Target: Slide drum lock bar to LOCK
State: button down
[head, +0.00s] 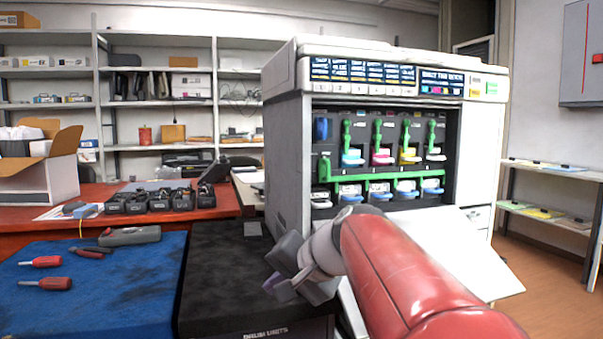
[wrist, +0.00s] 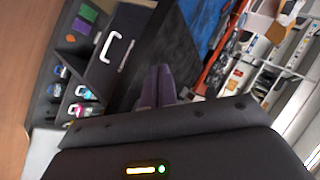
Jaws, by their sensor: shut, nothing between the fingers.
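The green drum lock bar (head: 400,176) runs level across the open front of the white printer (head: 283,150), below the upper row of coloured toner cartridges and above the lower row of units. A green upright piece (head: 324,168) stands at its left end. No LOCK marking is readable. My gripper (head: 278,284) is low in front of the printer, left of and below the bar, apart from it. In the wrist view its purple fingers (wrist: 155,86) are together and empty, above a dark surface.
The white open printer door (head: 480,265) juts out at the right. A white handle (wrist: 117,46) shows in the wrist view.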

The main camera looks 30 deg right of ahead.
jog(key=w+d+r+m+t+h, duration=0.1)
jog(key=w+d+r+m+t, duration=0.15)
jog(key=d+r, duration=0.45)
jog(key=w+d+r+m+t, duration=0.1)
jog(key=d+r+m+t, duration=0.2)
jog(key=d, duration=0.7)
jog(key=w+d+r+m+t+h, duration=0.1)
jog(key=w+d+r+m+t, duration=0.1)
jog(key=d+r, duration=0.55)
jog(key=shift+w+d+f+p, duration=0.1)
jog(key=shift+w+f+p, duration=0.4)
jog(key=shift+w, duration=1.2)
jog(key=shift+w+d+f+p, duration=0.1)
jog(key=shift+w+f+p, duration=0.15)
jog(key=shift+w+p, duration=0.95)
jog(key=shift+w+f+p, duration=0.1)
jog(key=shift+w+f, duration=0.3)
jog(key=shift+w, duration=1.8)
jog(key=shift+a, duration=0.15)
jog(key=shift+s+a+f+b, duration=0.15)
jog(key=shift+a+b, duration=0.65)
jog(key=shift+a, duration=0.1)
jog(key=s+b, duration=0.3)
jog(key=s, duration=0.3)
jog(key=shift+s, duration=0.2)
jog(key=shift+a, duration=0.2)
